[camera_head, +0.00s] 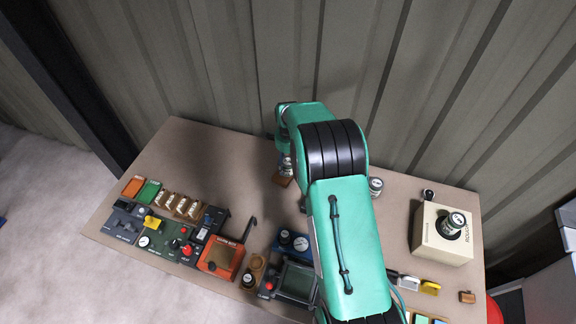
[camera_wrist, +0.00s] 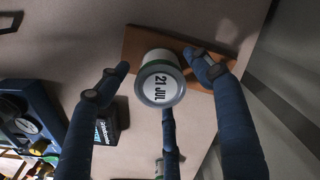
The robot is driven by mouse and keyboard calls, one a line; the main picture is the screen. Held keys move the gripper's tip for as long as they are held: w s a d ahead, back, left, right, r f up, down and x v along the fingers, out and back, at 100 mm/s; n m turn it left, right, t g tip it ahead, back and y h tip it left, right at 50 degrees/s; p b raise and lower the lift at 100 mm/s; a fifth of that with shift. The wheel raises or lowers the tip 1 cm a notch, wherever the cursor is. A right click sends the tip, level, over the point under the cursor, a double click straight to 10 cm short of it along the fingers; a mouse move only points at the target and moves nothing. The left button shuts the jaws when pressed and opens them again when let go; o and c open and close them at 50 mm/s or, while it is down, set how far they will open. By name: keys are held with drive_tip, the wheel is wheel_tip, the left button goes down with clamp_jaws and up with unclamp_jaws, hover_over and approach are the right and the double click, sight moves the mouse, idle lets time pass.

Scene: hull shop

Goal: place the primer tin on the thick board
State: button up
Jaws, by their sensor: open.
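A small tin (camera_wrist: 160,88) with a pale lid reading "21 JUL" and a green band shows in the wrist view. It appears upright over a brown board (camera_wrist: 134,45); whether this is the primer tin I cannot tell. The board (camera_head: 281,181) also shows in the head view, partly hidden by my arm. My gripper (camera_wrist: 160,75) is open, its fingers spread around the tin with gaps visible at the sides. In the head view my arm covers most of the gripper. Another tin (camera_head: 376,184) stands right of my arm.
Instruments, including an orange-framed one (camera_head: 221,257), crowd the front left. A corrugated wall (camera_head: 330,60) rises behind the bench (camera_head: 200,155). The bench's back left is clear.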

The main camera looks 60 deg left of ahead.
sight(288, 161)
wheel_tip(288, 161, up, 10)
drive_tip(key=shift+r+b, duration=0.1)
drive_tip(key=shift+b, duration=0.45)
idle(0.5)
idle(0.4)
